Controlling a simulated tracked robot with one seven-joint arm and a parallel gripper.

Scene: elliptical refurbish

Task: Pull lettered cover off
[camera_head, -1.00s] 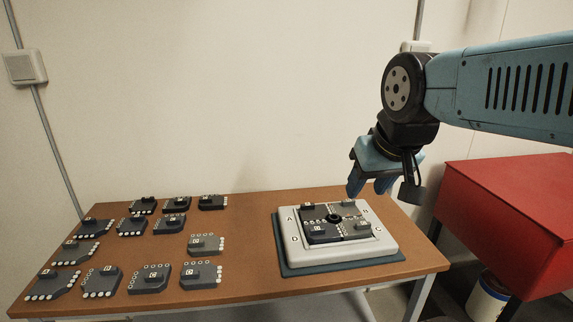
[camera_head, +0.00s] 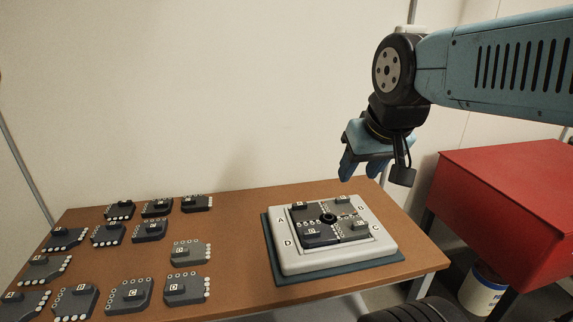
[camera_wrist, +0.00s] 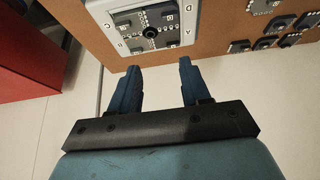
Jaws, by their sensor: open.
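The white lettered cover (camera_head: 287,259) is a square frame marked A, B, C and D. It lies on a dark base plate (camera_head: 372,263) at the right of the table. Dark modules (camera_head: 318,235) sit in its opening around a black round hub (camera_head: 328,218). In the wrist view the cover (camera_wrist: 107,26) shows at the top, beyond the fingertips. My gripper (camera_head: 362,176) hangs above and behind the cover's right side in the head view, its blue fingers pointing down. In the wrist view my gripper (camera_wrist: 157,78) is open, with nothing between its fingers.
Several loose dark lettered modules (camera_head: 130,294) lie in rows on the left of the wooden table (camera_head: 235,282). A red box-like cabinet (camera_head: 505,205) stands to the right, with a white bucket (camera_head: 483,292) below it. Bare table separates the loose modules from the cover.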

